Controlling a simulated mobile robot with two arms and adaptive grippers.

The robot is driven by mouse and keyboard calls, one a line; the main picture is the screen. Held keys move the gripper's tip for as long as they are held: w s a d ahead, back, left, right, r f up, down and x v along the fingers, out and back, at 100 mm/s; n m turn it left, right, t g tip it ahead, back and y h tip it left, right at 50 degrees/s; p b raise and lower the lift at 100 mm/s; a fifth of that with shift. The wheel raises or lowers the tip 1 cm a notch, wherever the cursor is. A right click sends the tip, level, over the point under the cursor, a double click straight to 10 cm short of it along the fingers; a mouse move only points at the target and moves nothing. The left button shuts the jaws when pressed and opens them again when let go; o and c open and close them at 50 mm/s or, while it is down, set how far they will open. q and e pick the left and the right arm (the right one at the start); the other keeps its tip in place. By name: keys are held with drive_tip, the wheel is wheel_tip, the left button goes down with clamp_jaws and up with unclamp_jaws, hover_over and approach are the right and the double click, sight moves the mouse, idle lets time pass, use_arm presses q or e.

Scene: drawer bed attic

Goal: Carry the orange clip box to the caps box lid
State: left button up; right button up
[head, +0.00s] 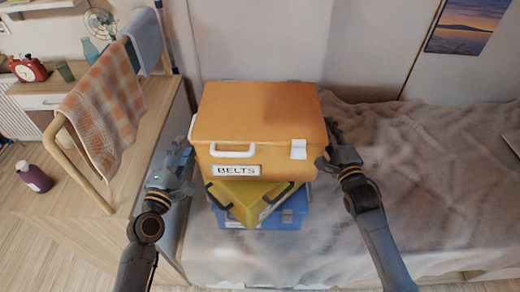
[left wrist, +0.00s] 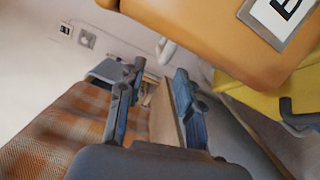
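The orange clip box (head: 258,118), with a BELTS label, a white front clip and white handles, sits on top of a stack. Its body also fills the top right of the left wrist view (left wrist: 215,35). My left gripper (head: 178,165) is beside the box's left side, low near the handle. Its fingers (left wrist: 157,95) are apart with nothing between them. My right gripper (head: 328,145) is at the box's right side; its fingertips are partly hidden by the box. No caps label shows, so I cannot tell which lid is the caps box's.
Beneath the orange box are a yellow box (head: 245,199), turned askew, and a blue box (head: 290,212). The stack stands on a rumpled grey bed (head: 430,150). A wooden rail with a checked towel (head: 105,110) stands left.

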drive_tip(key=shift+s, duration=0.2)
use_arm(q)
drive_tip(key=s, duration=0.3)
drive_tip(key=s+a, duration=0.1)
drive_tip(key=s, duration=0.1)
use_arm(e)
drive_tip(key=v, duration=1.1)
drive_tip(key=shift+s, duration=0.3)
use_arm(q)
drive_tip(key=shift+f, duration=0.1)
